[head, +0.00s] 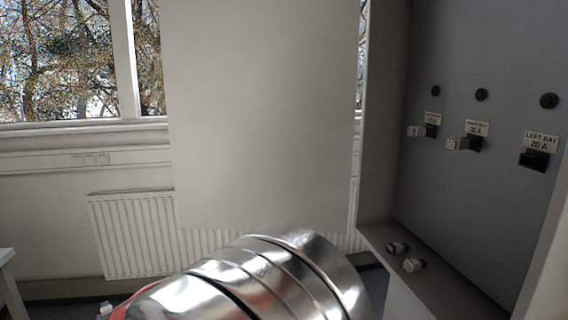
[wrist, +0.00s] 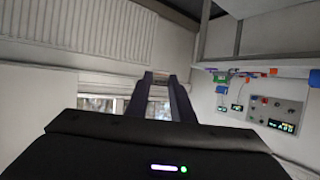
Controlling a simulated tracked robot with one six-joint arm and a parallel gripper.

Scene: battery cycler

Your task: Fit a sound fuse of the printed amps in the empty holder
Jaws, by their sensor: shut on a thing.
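The empty holder (head: 534,160) is a black socket under a label that reads LEFT BAY 20 A, on the grey cabinet panel in the head view. Two holders further left carry pale fuses: the middle fuse (head: 457,143) under a 20 A label, and the far fuse (head: 416,131) under a label too small to read. My gripper (wrist: 160,76) shows in the wrist view, its two dark fingers shut on a small fuse at the tips. That fuse is too small and dim there to read its amps or condition. The gripper is well apart from the holders.
Two loose fuses, a dark-ended one (head: 397,247) and a pale one (head: 413,265), lie on the cabinet ledge (head: 375,240). A radiator (head: 132,235) stands under the window. The wrist view shows a wall panel with small displays (wrist: 262,110), upside down.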

